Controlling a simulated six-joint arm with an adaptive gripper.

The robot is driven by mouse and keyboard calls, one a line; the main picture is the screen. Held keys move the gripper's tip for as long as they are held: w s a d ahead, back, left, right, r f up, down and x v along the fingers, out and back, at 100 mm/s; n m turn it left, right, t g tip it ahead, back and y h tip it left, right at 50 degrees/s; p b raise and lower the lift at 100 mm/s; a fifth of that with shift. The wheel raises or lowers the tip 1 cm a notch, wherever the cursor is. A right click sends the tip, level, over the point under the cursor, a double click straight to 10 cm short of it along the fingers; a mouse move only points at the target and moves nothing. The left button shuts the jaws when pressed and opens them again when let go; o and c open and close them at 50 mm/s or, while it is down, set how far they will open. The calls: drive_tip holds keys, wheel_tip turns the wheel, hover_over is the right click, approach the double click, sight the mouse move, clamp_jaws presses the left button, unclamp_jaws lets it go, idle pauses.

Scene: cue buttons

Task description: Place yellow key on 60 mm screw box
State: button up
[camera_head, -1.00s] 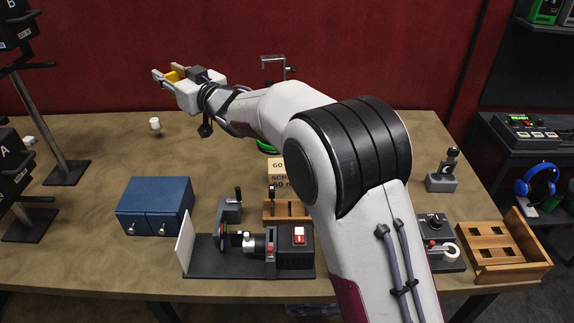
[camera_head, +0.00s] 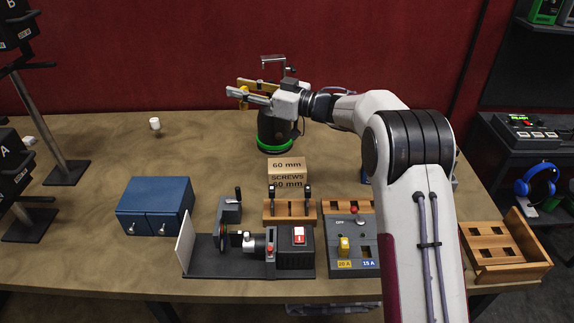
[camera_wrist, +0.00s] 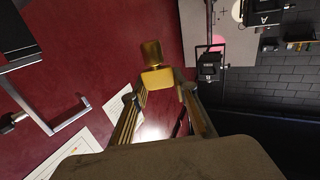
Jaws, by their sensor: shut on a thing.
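My gripper (camera_head: 247,92) is shut on the yellow key (camera_head: 243,100) and holds it in the air over the back of the table. The key also shows between the fingertips in the wrist view (camera_wrist: 155,72), its thicker block at the fingers and a narrower part beyond. The 60 mm screw box (camera_head: 288,180) is a brown carton marked "60 mm SCREWS" on the table. It stands below and to the right of the key in the head view, well apart from it. Its top is bare.
A dark cylinder with a green ring (camera_head: 277,145) stands behind the box, partly behind my gripper. A wooden rack (camera_head: 290,209) is just in front of the box. A blue cabinet (camera_head: 154,203) stands left; the table between it and the cylinder is clear.

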drive_tip(key=d+f+g, duration=0.1)
drive_tip(key=d+f, duration=0.5)
drive_tip(key=d, duration=0.5)
drive_tip(key=shift+s+d+n, duration=0.2)
drive_tip(key=shift+s+n, duration=0.1)
drive_tip(key=shift+f, duration=0.15)
wheel_tip(320, 180, down, 6)
drive_tip(key=shift+f, duration=0.1)
drive_tip(key=shift+f, duration=1.75)
drive_tip(key=shift+f, duration=0.2)
drive_tip(key=o, duration=1.2)
